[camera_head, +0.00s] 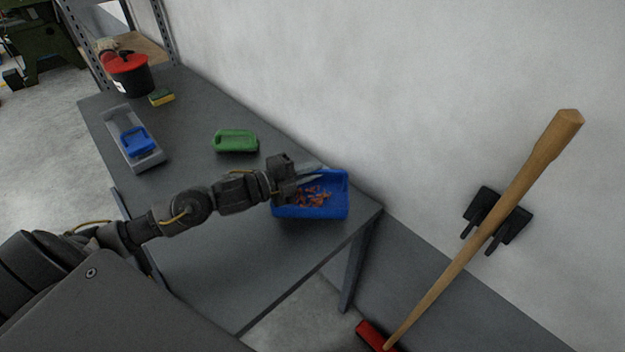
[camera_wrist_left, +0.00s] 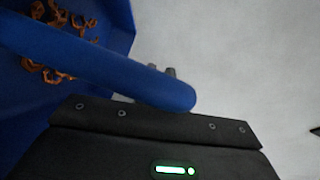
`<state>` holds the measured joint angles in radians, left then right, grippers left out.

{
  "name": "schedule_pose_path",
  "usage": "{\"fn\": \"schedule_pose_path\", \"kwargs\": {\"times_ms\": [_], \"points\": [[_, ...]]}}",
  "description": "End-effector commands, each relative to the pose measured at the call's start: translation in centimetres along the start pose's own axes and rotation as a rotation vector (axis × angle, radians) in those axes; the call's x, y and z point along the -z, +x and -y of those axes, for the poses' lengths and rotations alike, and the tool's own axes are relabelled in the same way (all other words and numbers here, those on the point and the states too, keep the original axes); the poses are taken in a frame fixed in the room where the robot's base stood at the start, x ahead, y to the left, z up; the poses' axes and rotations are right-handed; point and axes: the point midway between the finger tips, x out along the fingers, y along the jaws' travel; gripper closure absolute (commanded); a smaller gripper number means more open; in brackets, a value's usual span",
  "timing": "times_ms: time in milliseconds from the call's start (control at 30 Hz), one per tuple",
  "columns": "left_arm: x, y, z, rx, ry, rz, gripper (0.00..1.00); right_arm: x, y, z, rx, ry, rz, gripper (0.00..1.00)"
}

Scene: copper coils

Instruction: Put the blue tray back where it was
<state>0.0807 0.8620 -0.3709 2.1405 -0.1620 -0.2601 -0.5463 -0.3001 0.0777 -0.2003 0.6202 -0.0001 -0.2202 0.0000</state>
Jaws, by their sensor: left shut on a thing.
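The blue tray (camera_head: 338,210) is at the right end of the grey table, next to the wall. Several orange-brown copper coils (camera_head: 313,195) lie inside it. My left gripper (camera_head: 308,174) is at the tray's upper left side, shut on its handle. In the left wrist view the blue handle (camera_wrist_left: 165,88) crosses just above the gripper body, and the tray's inside (camera_wrist_left: 115,18) with coils shows at the upper left. I cannot tell whether the tray touches the table. My right gripper is not in view.
A green container (camera_head: 236,140) stands mid-table. A grey tray (camera_head: 118,128) with a small blue item (camera_head: 137,140) lies farther left. A yellow-green sponge (camera_head: 161,97) and a black-and-red bucket (camera_head: 130,76) are at the far end. A broom (camera_head: 480,230) leans by a wall holder. The near table is clear.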

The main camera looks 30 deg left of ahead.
Motion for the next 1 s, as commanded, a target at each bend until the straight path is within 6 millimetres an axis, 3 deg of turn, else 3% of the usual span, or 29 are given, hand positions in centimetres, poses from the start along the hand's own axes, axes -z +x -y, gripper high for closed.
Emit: {"fn": "schedule_pose_path", "kwargs": {"times_ms": [300,667,700,833,1000], "points": [[-0.3,0.8,-3.2,0.001,-0.003,0.000,1.00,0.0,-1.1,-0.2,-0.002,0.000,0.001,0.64],[-0.5,0.8,-3.8,0.001,-0.001,-0.001,1.00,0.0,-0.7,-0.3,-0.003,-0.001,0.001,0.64],[-0.5,0.8,-3.8,0.000,-0.001,-0.001,0.87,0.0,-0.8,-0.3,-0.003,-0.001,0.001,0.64],[-0.4,0.8,-3.7,0.000,-0.001,-0.001,0.70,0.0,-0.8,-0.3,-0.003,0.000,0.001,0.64],[-0.4,0.8,-3.7,0.000,-0.001,-0.001,0.68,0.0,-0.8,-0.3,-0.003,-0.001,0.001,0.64]]}}
